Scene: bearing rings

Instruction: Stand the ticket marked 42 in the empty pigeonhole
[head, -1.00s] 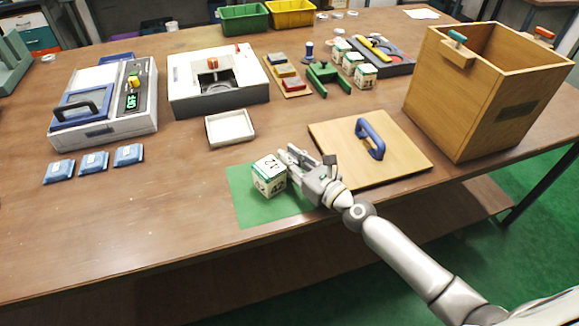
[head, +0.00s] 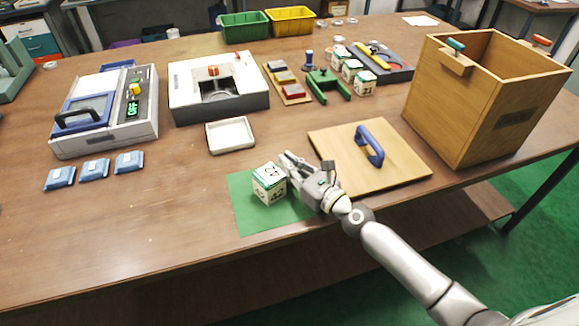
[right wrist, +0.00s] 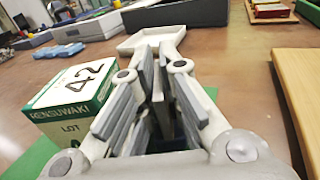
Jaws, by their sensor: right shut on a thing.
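A white and green cube-shaped box (head: 269,185) marked 42 stands upright on the green mat (head: 243,219). In the right wrist view the same box (right wrist: 75,97) lies just left of my fingers, outside them. My right gripper (head: 287,163) is beside the box on its right, low over the table. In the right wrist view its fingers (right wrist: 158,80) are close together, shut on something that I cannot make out. No separate ticket and no pigeonhole can be clearly told. My left gripper is not in view.
A wooden board with a blue handle (head: 368,146) lies right of my gripper. A tall open wooden crate (head: 455,110) stands beyond it. A white tray (head: 231,148) lies behind the mat. Several similar boxes (head: 364,82) stand farther back. The table's front left is clear.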

